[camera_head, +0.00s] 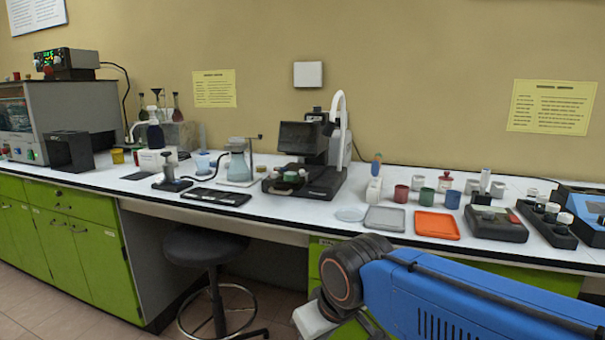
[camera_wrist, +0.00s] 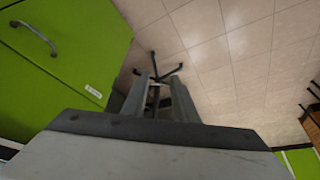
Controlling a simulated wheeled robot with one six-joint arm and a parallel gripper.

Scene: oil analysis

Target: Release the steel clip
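I cannot make out a steel clip for certain in either view. In the head view, a conical glass flask (camera_head: 238,163) stands on the bench, with a thin dark rod with a small knob beside its neck. Whether that rod is the clip is too small to tell. My gripper (camera_wrist: 161,84) shows in the wrist view with its two fingers apart and nothing between them. It points at the tiled floor, well away from the bench-top items. In the head view, my blue arm is at the lower right, in front of the bench, and the gripper's fingers are not clearly visible.
A black stool (camera_head: 207,246) stands in the knee space under the bench. A microscope-like instrument (camera_head: 312,160), a grey tray (camera_head: 385,219), an orange tray (camera_head: 437,225) and several small cups stand on the bench. A green cabinet (camera_wrist: 65,50) is close on the left in the wrist view.

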